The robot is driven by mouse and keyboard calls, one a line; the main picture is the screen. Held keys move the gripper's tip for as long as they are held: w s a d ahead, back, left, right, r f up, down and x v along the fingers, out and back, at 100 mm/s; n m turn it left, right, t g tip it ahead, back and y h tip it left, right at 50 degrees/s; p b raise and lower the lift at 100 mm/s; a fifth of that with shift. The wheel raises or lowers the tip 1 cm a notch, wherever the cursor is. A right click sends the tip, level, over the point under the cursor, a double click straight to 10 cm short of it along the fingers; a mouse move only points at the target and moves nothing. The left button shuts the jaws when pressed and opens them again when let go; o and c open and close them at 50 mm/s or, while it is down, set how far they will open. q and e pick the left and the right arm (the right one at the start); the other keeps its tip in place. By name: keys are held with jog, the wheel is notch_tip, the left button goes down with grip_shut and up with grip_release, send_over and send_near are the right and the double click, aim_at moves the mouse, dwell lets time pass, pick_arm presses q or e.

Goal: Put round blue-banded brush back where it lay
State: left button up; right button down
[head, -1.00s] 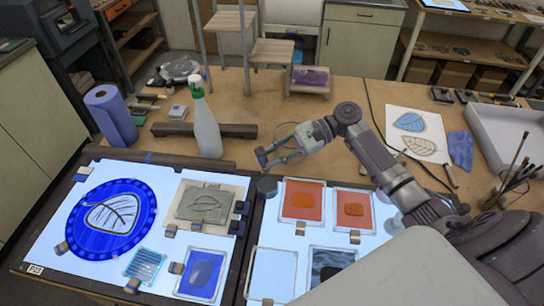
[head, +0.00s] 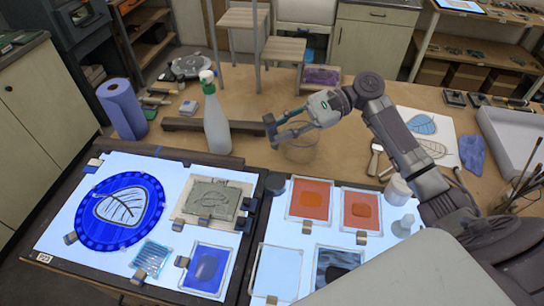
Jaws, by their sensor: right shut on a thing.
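My right gripper (head: 273,131) reaches in from the right over the wooden table, just right of the spray bottle. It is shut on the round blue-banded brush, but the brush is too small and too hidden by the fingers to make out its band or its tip. My left gripper is out of view.
The white spray bottle (head: 216,128) stands close left of the gripper. Lit panels with glass pieces (head: 120,208) fill the front. Flat tools (head: 375,158) lie right of the jar. A blue paper roll (head: 121,108) stands at the left.

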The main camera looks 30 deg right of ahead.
jog(key=shift+r, duration=0.8)
jog(key=n+h, duration=0.2)
jog(key=h, duration=0.3)
jog(key=n+g+h, duration=0.1)
jog(key=n+h, duration=0.2)
jog(key=h, duration=0.2)
jog(key=n+h, duration=0.2)
jog(key=h, duration=0.3)
jog(key=shift+n+g, duration=0.3)
